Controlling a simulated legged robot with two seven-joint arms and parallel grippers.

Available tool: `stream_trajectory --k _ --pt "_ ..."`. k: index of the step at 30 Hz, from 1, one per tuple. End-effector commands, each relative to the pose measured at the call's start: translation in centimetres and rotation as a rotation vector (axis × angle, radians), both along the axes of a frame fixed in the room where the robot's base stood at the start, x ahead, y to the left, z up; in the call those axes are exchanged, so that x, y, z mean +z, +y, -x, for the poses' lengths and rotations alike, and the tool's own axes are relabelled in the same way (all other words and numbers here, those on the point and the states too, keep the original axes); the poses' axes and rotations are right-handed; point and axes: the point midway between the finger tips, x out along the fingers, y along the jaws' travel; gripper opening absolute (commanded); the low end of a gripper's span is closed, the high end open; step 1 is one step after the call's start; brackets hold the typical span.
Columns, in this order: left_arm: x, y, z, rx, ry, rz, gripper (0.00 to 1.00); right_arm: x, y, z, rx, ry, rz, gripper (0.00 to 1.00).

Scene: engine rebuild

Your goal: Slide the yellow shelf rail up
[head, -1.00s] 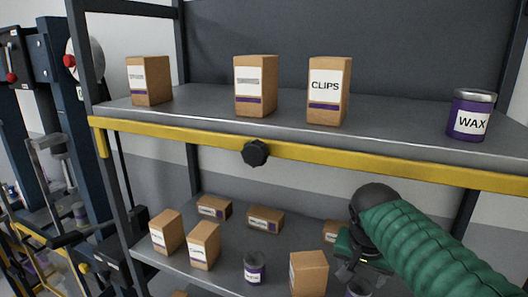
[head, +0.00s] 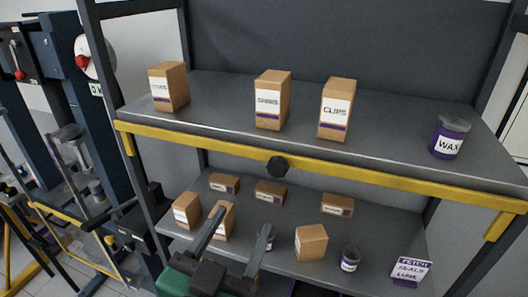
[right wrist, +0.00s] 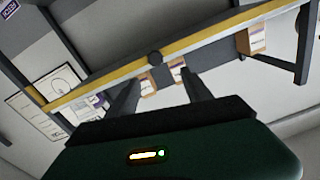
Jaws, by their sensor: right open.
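The yellow shelf rail (head: 340,172) runs along the front edge of the upper shelf in the head view, with a black knob (head: 277,166) near its middle. The rail also crosses the right wrist view (right wrist: 205,38), where the knob (right wrist: 155,58) shows beyond the fingers. My right gripper (head: 238,232) is open and empty, below and a little left of the knob, apart from the rail. Its two fingers also show in the right wrist view (right wrist: 158,92), pointing toward the rail. My left gripper is not in view.
The upper shelf (head: 385,120) holds several cartons and a purple WAX can (head: 449,137). The lower shelf (head: 380,255) holds small boxes, cans and a SEALS sign (head: 410,270). Dark blue equipment (head: 75,110) stands at the left.

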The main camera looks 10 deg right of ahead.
Motion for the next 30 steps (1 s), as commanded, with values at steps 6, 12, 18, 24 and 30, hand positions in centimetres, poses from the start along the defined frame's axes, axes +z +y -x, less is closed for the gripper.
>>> stream_trajectory --k 6,12,18,24,30 --pt "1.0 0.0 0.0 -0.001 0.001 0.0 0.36 0.2 -1.2 -0.5 -0.04 0.021 0.033 0.58" --pt "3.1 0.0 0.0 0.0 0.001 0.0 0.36 0.5 -3.9 -4.6 -0.041 0.022 0.032 0.58" --pt "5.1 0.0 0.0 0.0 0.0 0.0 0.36 0.4 -6.9 -9.0 -0.039 0.023 0.032 0.58" --pt "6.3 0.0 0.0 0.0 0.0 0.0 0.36 0.2 -8.9 -12.1 -0.037 0.02 0.03 0.58" --pt "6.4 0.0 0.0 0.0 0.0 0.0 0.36 0.0 -9.5 -13.1 -0.034 0.018 0.028 0.58"
